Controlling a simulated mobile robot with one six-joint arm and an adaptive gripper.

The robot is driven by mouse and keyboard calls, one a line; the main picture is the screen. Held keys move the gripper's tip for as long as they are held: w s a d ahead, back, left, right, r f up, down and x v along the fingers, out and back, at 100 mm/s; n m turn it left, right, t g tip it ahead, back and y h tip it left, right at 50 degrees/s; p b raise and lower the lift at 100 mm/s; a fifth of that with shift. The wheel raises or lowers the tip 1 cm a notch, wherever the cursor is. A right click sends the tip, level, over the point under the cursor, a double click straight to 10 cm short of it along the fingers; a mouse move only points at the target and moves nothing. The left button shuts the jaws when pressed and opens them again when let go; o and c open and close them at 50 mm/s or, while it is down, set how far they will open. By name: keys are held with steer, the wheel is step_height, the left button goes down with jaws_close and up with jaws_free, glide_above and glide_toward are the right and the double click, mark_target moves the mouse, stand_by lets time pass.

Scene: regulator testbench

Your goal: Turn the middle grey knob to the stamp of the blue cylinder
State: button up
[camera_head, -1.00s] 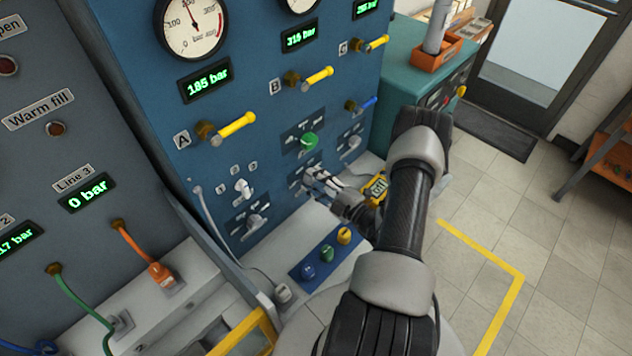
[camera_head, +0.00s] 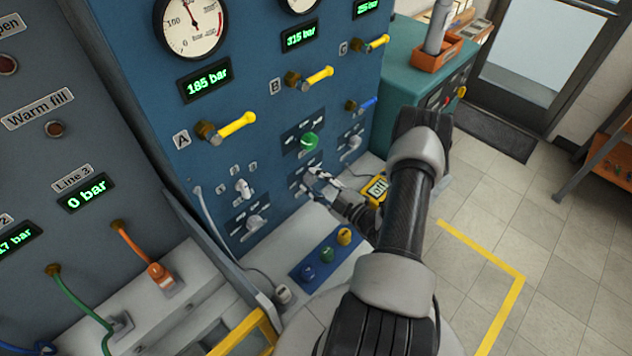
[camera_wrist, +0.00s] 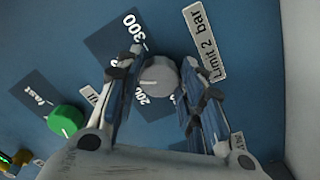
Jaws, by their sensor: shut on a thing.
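The middle grey knob (camera_wrist: 158,75) is on the blue panel, with a printed scale beside it reading 300 and 200 and a "Limit 2 bar" label (camera_wrist: 206,45). My gripper (camera_wrist: 162,62) has its two fingers on either side of this knob and is shut on it. In the head view my gripper (camera_head: 318,184) reaches the panel below the green knob (camera_head: 309,141) and covers much of the middle grey knob. The blue cylinder (camera_head: 307,272) stands in a blue holder (camera_head: 296,272) on the bench ledge. I cannot read its stamp.
A green cylinder (camera_head: 326,255) and a yellow cylinder (camera_head: 344,237) share the holder. Other grey knobs sit left (camera_head: 254,222) and right (camera_head: 354,142). A yellow meter (camera_head: 377,189) lies right of my gripper. Yellow levers (camera_head: 236,124) stick out above.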

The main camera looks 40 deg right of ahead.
steer(key=o, duration=1.1)
steer(key=shift+c, duration=0.2)
steer(key=s, duration=1.2)
steer(key=shift+d, duration=0.45)
steer(key=shift+w, duration=0.1)
